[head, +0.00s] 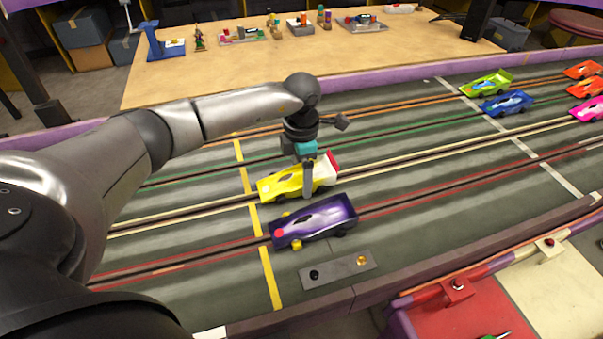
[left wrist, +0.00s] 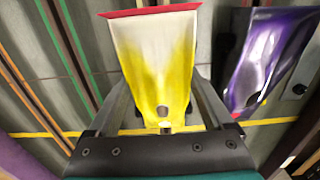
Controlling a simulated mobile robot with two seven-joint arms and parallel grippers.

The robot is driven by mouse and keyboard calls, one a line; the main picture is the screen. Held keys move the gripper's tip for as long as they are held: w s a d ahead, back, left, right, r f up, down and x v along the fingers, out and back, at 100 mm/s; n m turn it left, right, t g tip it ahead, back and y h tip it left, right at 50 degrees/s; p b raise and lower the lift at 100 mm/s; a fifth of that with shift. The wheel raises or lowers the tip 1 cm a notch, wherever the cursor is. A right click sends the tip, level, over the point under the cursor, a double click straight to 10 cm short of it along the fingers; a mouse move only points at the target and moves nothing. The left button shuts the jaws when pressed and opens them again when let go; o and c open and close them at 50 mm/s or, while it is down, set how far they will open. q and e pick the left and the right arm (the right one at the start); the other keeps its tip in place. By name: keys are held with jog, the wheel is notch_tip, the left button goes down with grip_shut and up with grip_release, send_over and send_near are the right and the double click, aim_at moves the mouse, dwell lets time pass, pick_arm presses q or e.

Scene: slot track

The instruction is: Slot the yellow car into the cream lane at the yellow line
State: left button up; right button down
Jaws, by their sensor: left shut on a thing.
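The yellow car (head: 285,183) has a cream rear and a red tail wing. My left gripper (head: 308,180) is shut on it from above. In the left wrist view the car (left wrist: 158,65) sits between the two fingers (left wrist: 165,105). In the head view the car is over or on the cream lane (head: 385,159), its nose close to the yellow line (head: 250,194). I cannot tell whether it touches the track. The yellow line also shows in the left wrist view (left wrist: 45,134). My right gripper is in neither view.
A purple car (head: 315,222) stands close beside it on the red lane, also at the yellow line. A grey plate (head: 338,270) lies in front. Green, blue, orange and pink cars (head: 507,103) stand farther right. A wooden table (head: 220,75) is behind the track.

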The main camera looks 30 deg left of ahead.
aim_at(301, 172)
pick_arm(q)
jog(key=shift+f, duration=0.25)
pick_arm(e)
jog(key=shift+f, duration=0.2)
pick_arm(q)
jog(key=o, duration=1.3)
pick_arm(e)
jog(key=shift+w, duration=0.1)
pick_arm(q)
notch_tip(301, 172, up, 8)
jog(key=shift+r+p, duration=0.15)
jog(key=shift+p, duration=0.9)
notch_tip(301, 172, up, 7)
jog(key=shift+p, duration=0.65)
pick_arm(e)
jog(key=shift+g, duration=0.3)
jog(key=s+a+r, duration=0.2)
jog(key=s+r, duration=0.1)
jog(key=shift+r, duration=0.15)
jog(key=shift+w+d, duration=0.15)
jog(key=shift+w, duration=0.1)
